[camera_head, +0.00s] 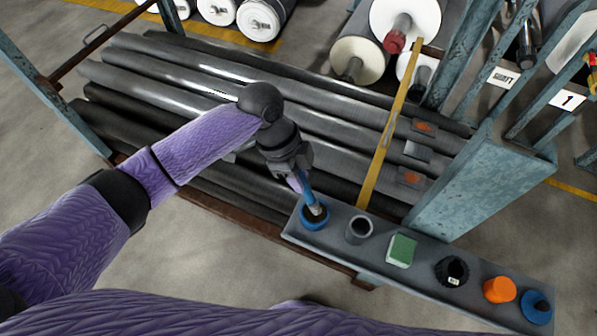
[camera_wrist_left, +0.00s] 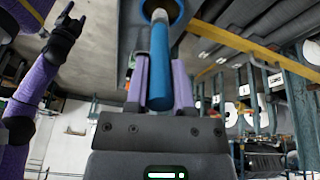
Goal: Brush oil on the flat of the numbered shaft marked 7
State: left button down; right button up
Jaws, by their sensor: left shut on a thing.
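My left gripper (camera_head: 300,170) is shut on the blue handle of a brush (camera_head: 308,192); the handle also shows between the fingers in the left wrist view (camera_wrist_left: 161,70). The brush points down, and its lower end is at the mouth of a blue pot (camera_head: 314,222) at the left end of a grey shelf. Several long grey shafts (camera_head: 330,122) lie side by side on a rack. Three small flat patches show near their right ends: an orange one (camera_head: 424,127), a grey one (camera_head: 418,152) and another orange one (camera_head: 410,178). I cannot read a 7. My right gripper (camera_wrist_left: 70,20) shows in the left wrist view, fingers unclear.
The grey shelf (camera_head: 380,268) also carries a grey cup (camera_head: 359,231), a green block (camera_head: 401,250), a black ring-shaped thing (camera_head: 452,271), an orange piece (camera_head: 499,289) and a blue one (camera_head: 536,306). A yellow bar (camera_head: 383,150) crosses above the shafts. A blue-grey post (camera_head: 480,180) stands at right.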

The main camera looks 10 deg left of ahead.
pick_arm(q)
jog(key=shift+f, duration=0.45)
dwell(0.3)
jog(key=shift+f, duration=0.1)
dwell(1.1)
notch_tip(320, 180, up, 7)
jog(key=p, duration=0.7)
jog(key=shift+r, duration=0.2)
jog(key=shift+f, duration=0.15)
